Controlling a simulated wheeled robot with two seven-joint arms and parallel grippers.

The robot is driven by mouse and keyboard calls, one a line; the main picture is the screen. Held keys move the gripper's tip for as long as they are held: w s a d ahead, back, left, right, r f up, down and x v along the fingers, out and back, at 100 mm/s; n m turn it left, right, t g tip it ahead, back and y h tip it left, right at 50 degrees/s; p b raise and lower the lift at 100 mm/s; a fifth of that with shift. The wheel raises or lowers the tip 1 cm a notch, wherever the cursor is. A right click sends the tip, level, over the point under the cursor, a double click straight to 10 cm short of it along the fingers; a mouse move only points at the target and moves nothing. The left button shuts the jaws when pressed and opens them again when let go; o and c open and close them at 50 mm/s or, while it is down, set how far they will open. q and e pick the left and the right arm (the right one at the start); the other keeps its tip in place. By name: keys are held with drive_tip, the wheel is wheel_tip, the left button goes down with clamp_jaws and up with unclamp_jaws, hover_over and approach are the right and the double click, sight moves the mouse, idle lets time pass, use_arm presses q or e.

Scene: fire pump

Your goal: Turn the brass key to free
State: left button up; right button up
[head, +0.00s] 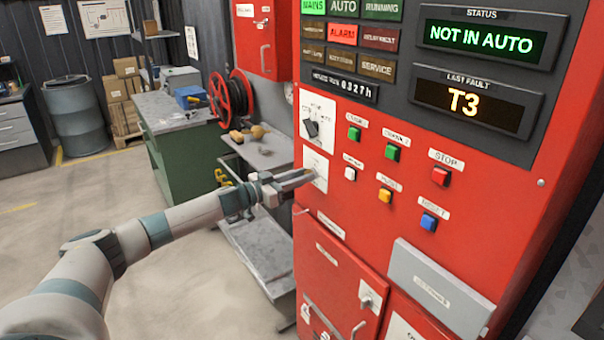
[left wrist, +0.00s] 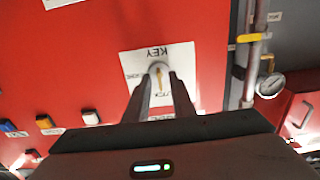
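The brass key (left wrist: 157,72) sits in a round lock on a white plate (left wrist: 133,62) labelled KEY, which appears upside down in the left wrist view. The same plate (head: 316,168) is at the left side of the red panel in the head view, where the key itself is hidden or too small to make out. My left gripper (head: 300,178) reaches to the plate from the left. In the left wrist view its fingers (left wrist: 162,80) stand apart, one on each side of the key, with gaps showing. My right gripper is not in view.
The red cabinet (head: 450,225) carries a selector knob (head: 312,129) above the key plate and several push buttons to the right. Its displays read NOT IN AUTO and T3. A pipe with a gauge (left wrist: 271,84) runs beside the panel. A green workbench (head: 180,140) stands left.

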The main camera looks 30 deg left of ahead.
use_arm(q)
drive_tip(key=shift+w, duration=0.15)
clamp_jaws()
drive_tip(key=shift+m, duration=0.6)
drive_tip(key=m+b, duration=0.2)
drive_tip(key=m, duration=0.3)
drive_tip(key=m+b, duration=0.2)
drive_tip(key=m, duration=0.4)
drive_tip(key=m+b, duration=0.2)
drive_tip(key=m, duration=0.3)
drive_tip(key=shift+d+f+m, duration=0.2)
drive_tip(key=shift+f+m, duration=0.05)
drive_tip(key=shift+m, duration=0.15)
